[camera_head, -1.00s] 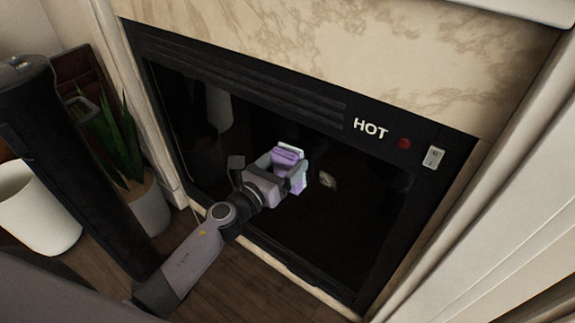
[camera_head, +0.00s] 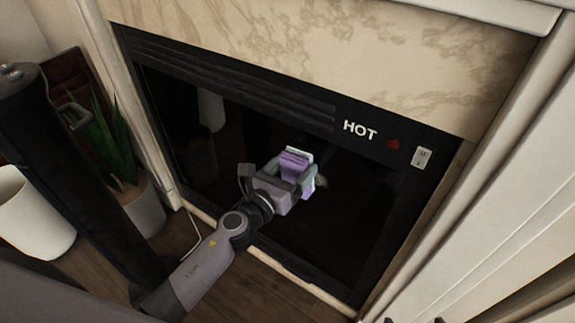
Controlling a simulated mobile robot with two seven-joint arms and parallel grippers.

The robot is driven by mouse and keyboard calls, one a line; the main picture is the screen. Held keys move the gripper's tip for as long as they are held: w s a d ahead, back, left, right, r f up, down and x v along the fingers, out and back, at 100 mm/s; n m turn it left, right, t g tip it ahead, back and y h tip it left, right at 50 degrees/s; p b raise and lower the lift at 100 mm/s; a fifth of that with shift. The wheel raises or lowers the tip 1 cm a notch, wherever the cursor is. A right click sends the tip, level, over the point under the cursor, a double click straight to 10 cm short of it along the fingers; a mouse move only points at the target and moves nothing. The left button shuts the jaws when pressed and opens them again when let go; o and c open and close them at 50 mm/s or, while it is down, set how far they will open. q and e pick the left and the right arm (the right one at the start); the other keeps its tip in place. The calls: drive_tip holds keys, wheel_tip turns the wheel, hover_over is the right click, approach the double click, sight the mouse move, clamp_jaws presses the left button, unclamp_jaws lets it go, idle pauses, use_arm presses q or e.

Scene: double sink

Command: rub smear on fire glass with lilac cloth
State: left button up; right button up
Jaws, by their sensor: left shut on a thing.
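The fire glass (camera_head: 330,235) is a dark pane in a black frame set into a marble surround. A small pale smear (camera_head: 322,183) shows on the glass, partly hidden behind the cloth and the gripper. My left gripper (camera_head: 298,178) is shut on the folded lilac cloth (camera_head: 296,163), which has a paler edge. It holds the cloth in front of the glass, just left of the smear. I cannot tell whether the cloth touches the glass. Small dark tips at the bottom edge, right of centre, may be part of my right gripper; their state is unclear.
A HOT label (camera_head: 360,131), a red light (camera_head: 393,144) and a white switch (camera_head: 422,157) sit on the upper right of the frame. A potted plant (camera_head: 115,150) and a white pot (camera_head: 35,212) stand at left. White panelling borders the right side.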

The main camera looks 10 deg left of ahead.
sight(332, 174)
use_arm(q)
drive_tip(key=shift+s+d+r, duration=0.1)
drive_tip(key=shift+s+d, duration=0.35)
drive_tip(key=shift+d, duration=0.8)
drive_tip(key=shift+s+d+f, duration=0.1)
drive_tip(key=shift+s+d, duration=0.35)
drive_tip(key=shift+d, duration=0.75)
drive_tip(key=shift+s+d+r, duration=0.1)
drive_tip(key=shift+s+d, duration=0.35)
drive_tip(key=shift+d, duration=0.8)
drive_tip(key=shift+w+a, duration=0.2)
drive_tip(key=shift+a, duration=0.45)
drive_tip(key=shift+w+a, duration=0.25)
drive_tip(key=shift+a, duration=0.45)
drive_tip(key=shift+w+a, duration=0.2)
drive_tip(key=shift+a, duration=0.45)
drive_tip(key=shift+w+a, duration=0.3)
drive_tip(key=shift+a, duration=0.35)
drive_tip(key=shift+w+a, duration=0.25)
drive_tip(key=shift+a, duration=0.4)
drive_tip(key=shift+w+a, duration=0.3)
drive_tip(key=shift+a, duration=0.35)
drive_tip(key=a, duration=0.2)
drive_tip(key=w+a+b, duration=0.1)
drive_tip(key=shift+w+a, duration=0.1)
drive_tip(key=shift+a, duration=0.25)
drive_tip(key=v, duration=0.6)
drive_tip(key=shift+d, duration=0.1)
